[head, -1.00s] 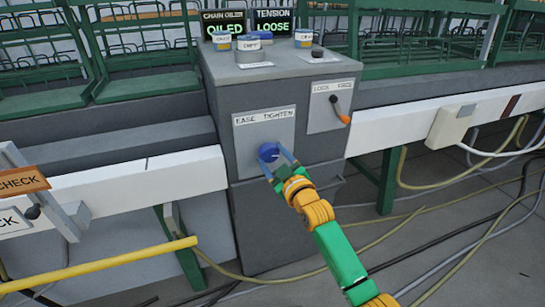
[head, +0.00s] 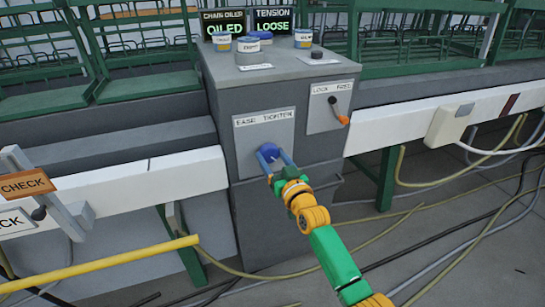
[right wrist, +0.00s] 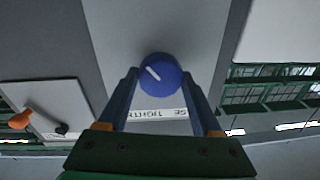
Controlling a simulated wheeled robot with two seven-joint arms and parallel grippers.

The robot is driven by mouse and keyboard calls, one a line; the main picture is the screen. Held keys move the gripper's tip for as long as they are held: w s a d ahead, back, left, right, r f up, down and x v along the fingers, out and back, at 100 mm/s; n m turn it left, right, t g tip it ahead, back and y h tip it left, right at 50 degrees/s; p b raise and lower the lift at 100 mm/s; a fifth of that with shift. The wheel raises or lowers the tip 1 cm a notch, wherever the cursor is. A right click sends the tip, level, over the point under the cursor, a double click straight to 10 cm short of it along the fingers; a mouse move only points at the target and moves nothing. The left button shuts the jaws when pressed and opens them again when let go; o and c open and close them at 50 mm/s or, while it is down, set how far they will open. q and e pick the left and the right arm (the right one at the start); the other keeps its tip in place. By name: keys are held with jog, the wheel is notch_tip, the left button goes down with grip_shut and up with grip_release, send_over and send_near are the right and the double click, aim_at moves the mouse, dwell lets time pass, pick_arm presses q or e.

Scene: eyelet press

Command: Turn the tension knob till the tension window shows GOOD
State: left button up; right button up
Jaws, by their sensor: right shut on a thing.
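The blue tension knob (head: 269,153) sits on a pale plate (head: 265,127) marked EASE and TIGHTEN on the grey cabinet's front. My right gripper (head: 275,160) is at the knob, with its fingers on either side and shut on it. In the right wrist view the knob (right wrist: 161,74) shows a white pointer line between the fingertips. The tension window (head: 274,20) on top of the cabinet reads LOOSE. My left gripper is not in view.
A lock lever with an orange tip (head: 343,120) is on a plate right of the knob. A yellow rail (head: 100,265) runs at lower left; cables lie on the floor.

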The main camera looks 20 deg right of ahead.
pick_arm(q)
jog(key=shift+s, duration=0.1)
pick_arm(e)
jog(key=shift+m, duration=0.3)
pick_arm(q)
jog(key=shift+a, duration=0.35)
pick_arm(e)
jog(key=o, duration=1.4)
jog(key=shift+c, duration=0.2)
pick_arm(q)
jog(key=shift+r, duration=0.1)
pick_arm(e)
jog(key=shift+s, duration=0.1)
jog(key=shift+s+p, duration=0.3)
jog(key=shift+s, duration=0.05)
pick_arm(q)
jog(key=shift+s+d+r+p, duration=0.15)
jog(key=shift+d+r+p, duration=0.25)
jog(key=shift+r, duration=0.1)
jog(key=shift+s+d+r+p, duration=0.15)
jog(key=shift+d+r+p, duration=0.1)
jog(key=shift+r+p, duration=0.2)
pick_arm(e)
jog(key=s, duration=0.6)
jog(key=shift+d+f, duration=0.25)
jog(key=shift+d, duration=0.05)
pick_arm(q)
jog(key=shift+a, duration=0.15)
pick_arm(e)
jog(key=shift+s, duration=0.1)
